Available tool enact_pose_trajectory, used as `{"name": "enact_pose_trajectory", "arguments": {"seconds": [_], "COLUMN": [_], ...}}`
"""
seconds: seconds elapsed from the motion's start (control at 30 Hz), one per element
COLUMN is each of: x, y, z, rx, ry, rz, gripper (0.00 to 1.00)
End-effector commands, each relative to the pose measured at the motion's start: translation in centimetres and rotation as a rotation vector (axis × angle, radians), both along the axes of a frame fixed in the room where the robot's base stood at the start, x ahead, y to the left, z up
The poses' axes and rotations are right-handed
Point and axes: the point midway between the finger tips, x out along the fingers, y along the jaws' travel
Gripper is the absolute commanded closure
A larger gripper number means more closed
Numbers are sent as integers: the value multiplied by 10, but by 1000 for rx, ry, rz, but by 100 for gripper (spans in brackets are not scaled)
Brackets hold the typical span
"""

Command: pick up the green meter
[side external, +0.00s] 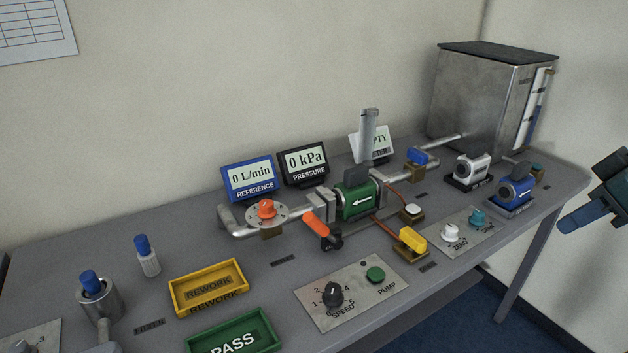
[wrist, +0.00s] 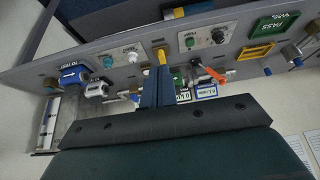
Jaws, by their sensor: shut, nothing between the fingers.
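The green meter (side external: 357,201), with a white arrow on its side, is clamped in the pipe line at the middle of the table in the side view. An orange lever sits to its left and a grey upright tube rises behind it. My gripper (side external: 566,225) is at the right edge of the side view, beyond the table's right end and well apart from the meter. Its blue fingers are together and empty; they also show in the wrist view (wrist: 162,75). In the wrist view the fingers hide most of the meter's area.
A blue meter (side external: 514,191) and a white meter (side external: 470,171) stand on bases at the right. A metal tank (side external: 480,100) stands behind them. A yellow clip (side external: 412,240), a yellow tray (side external: 177,298) and a green tray (side external: 270,325) lie nearer the front. Displays stand behind the pipe.

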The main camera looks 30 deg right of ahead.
Motion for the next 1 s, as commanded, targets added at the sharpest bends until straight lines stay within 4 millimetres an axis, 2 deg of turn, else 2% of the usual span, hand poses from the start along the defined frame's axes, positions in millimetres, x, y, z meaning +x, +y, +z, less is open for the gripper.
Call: {"name": "enact_pose_trajectory", "arguments": {"seconds": [0.33,0.37,0.77,0.8,1.0], "x": [0,0,0,0,0], "y": [0,0,0,0,0], "z": [0,0,0,0,0], "rx": [0,0,0,0,0], "ry": [0,0,-1,0,-1], "rz": [0,0,0,0,0], "gripper": [100,96,18,14,14]}}
